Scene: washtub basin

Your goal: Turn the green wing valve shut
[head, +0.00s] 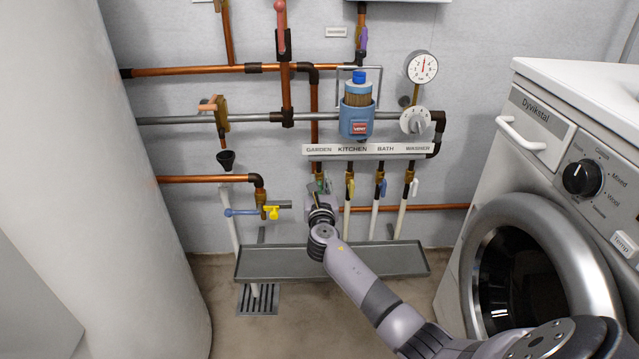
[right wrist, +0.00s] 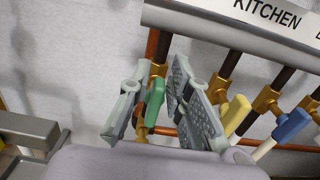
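The green wing valve (right wrist: 155,101) is under the manifold, left of the yellow handle, in the right wrist view. In the head view it is mostly hidden behind my right gripper (head: 320,196), below the GARDEN label. My right gripper's two fingers (right wrist: 158,103) stand on either side of the green handle, with the handle between them. A gap shows between the handle and the right-hand finger; the handle looks close to the left-hand finger, and I cannot tell if they touch. My left gripper is not in view.
A yellow handle (right wrist: 236,114) and a blue handle (right wrist: 291,125) hang just right of the fingers. The labelled white manifold (head: 365,151) runs above. A grey trough (head: 290,264) lies below. A washing machine (head: 556,130) stands at right.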

